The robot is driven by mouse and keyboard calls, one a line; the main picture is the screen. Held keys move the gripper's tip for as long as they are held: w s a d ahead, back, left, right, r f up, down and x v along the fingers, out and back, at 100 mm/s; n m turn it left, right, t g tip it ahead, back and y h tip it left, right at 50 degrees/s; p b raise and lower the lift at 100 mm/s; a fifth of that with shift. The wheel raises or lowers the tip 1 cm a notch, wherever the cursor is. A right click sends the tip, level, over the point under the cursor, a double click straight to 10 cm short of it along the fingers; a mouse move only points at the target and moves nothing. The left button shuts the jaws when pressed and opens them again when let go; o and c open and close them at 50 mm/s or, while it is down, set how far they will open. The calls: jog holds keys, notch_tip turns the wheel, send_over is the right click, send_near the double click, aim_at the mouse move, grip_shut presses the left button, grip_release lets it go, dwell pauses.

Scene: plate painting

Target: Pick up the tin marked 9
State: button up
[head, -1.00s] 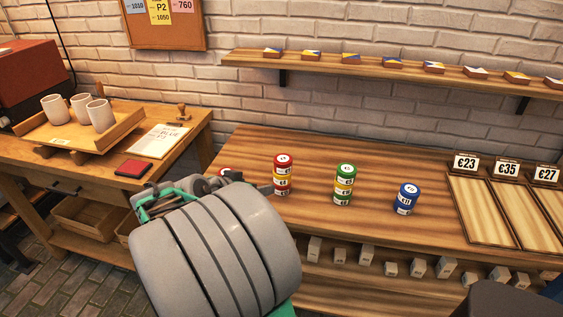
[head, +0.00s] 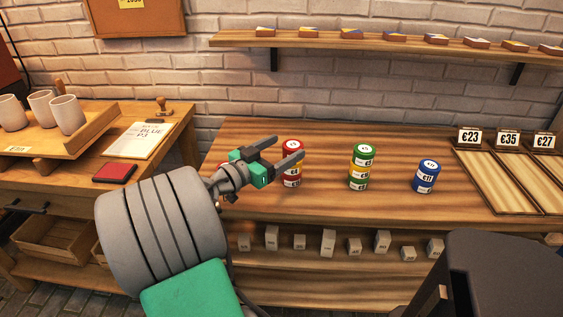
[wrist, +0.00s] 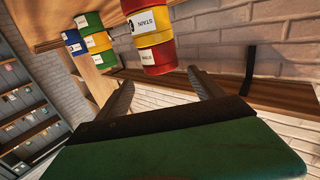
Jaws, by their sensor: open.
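Three short stacks of labelled tins stand on the wooden counter: a red and yellow stack (head: 293,182), a green and yellow stack (head: 361,168) and a blue stack (head: 425,176). The label numbers are too small or blurred for me to tell which tin is marked 9. My gripper (head: 288,149) is open and empty, with its fingers in front of the red stack in the head view and partly hiding it. In the wrist view, the red and yellow stack (wrist: 150,22) lies just beyond the fingertips (wrist: 160,78), apart from them; the green and blue tins are to its left.
Trays with price signs (head: 505,205) lie at the counter's right. A shelf (head: 400,45) with small blocks runs along the wall above. The left table holds a tray of cups (head: 66,115), a stamp and a red pad (head: 115,172). Small blocks stand below the counter.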

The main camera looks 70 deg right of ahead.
jog(key=shift+w+f, duration=0.15)
jog(key=shift+f, duration=0.55)
jog(key=x, duration=0.7)
jog(key=shift+d+r, duration=0.25)
jog(key=shift+d, duration=0.05)
jog(key=shift+c, duration=0.5)
jog(key=c, duration=1.5)
jog(key=shift+o, duration=0.2)
jog(key=shift+r, duration=0.1)
